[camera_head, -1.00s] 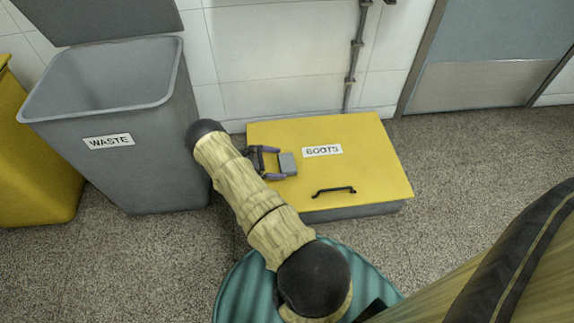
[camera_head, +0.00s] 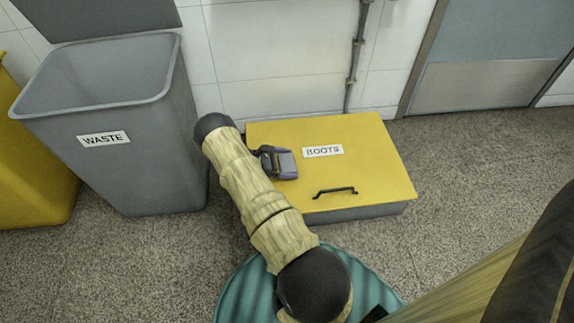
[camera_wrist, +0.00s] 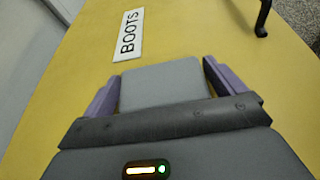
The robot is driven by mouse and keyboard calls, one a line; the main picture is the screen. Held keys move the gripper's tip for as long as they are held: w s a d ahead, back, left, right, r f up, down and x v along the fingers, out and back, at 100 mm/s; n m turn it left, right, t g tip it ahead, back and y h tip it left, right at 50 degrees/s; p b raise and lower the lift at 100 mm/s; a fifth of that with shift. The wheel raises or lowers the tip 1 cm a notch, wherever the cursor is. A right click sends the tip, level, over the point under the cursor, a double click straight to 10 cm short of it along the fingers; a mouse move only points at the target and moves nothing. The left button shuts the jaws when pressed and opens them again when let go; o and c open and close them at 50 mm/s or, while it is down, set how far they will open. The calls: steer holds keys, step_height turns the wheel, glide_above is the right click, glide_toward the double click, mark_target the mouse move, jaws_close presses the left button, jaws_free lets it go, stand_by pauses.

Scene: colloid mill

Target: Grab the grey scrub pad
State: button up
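The grey scrub pad (camera_wrist: 160,84) is a flat, squarish block on the yellow lid of the boots box. It also shows in the head view (camera_head: 286,162), where it is partly covered by my gripper (camera_head: 279,162). In the wrist view my gripper (camera_wrist: 163,84) has its two purple fingers on either side of the pad, very close to its left and right edges. A thin gap shows at the right finger, so the fingers look open around the pad. The near end of the pad is hidden behind the gripper's dark front edge.
The yellow lid (camera_head: 370,155) bears a BOOTS label (camera_head: 323,151) and a black handle (camera_head: 335,191). A grey waste bin (camera_head: 150,165) stands close on the left, beside my arm. A tiled wall (camera_head: 275,55) is behind. Open floor (camera_head: 480,160) lies to the right.

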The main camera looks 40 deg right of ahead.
mark_target(287, 162)
steer(key=c, duration=0.6)
step_height(287, 162, up, 10)
steer(key=p, duration=0.6)
